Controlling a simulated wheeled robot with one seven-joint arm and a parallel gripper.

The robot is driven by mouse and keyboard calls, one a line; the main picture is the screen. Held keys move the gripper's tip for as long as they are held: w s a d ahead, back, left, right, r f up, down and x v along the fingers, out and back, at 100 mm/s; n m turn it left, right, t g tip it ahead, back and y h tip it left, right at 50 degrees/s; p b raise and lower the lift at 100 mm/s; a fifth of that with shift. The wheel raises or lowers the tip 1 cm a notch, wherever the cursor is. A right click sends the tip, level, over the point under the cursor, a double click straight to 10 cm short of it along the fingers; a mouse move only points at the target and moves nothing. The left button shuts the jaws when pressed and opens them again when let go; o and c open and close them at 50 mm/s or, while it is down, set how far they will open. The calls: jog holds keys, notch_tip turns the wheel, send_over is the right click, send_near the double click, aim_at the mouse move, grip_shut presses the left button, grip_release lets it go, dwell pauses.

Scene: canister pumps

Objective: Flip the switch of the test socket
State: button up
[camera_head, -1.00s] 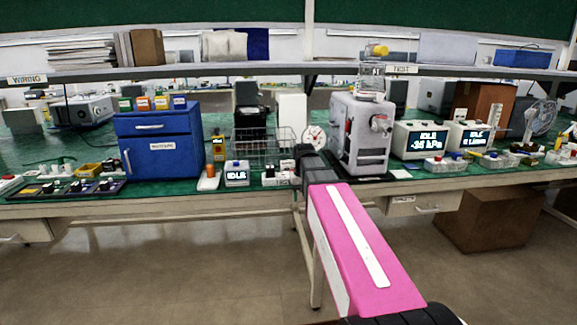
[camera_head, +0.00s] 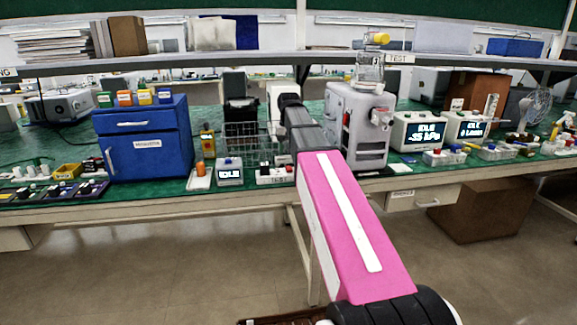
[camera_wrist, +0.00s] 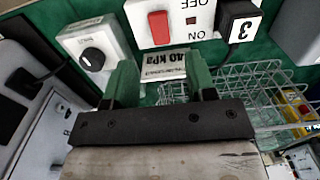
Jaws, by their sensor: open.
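The test socket (camera_head: 275,178) is a low white block near the bench's front edge, just left of my arm. In the wrist view the socket (camera_wrist: 183,38) shows at the top, with a red rocker switch (camera_wrist: 159,28), ON and OFF marks, and a black plug (camera_wrist: 238,24) marked 3 beside the switch. I cannot tell which way the rocker is tipped. My gripper (camera_wrist: 161,72) is open and empty, its two dark green fingers spread below the switch in the picture, apparently apart from it. In the head view the fingers are hidden behind my arm.
A wire basket (camera_head: 246,135) is left of my arm, and a grey pump (camera_head: 357,128) stands close on its right. A box with a black knob (camera_wrist: 94,58) and a 40 kPa label (camera_wrist: 164,65) lie close to my fingers.

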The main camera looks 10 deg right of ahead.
aim_at(289, 167)
jog(key=shift+f, duration=3.55)
jog(key=shift+c, duration=0.3)
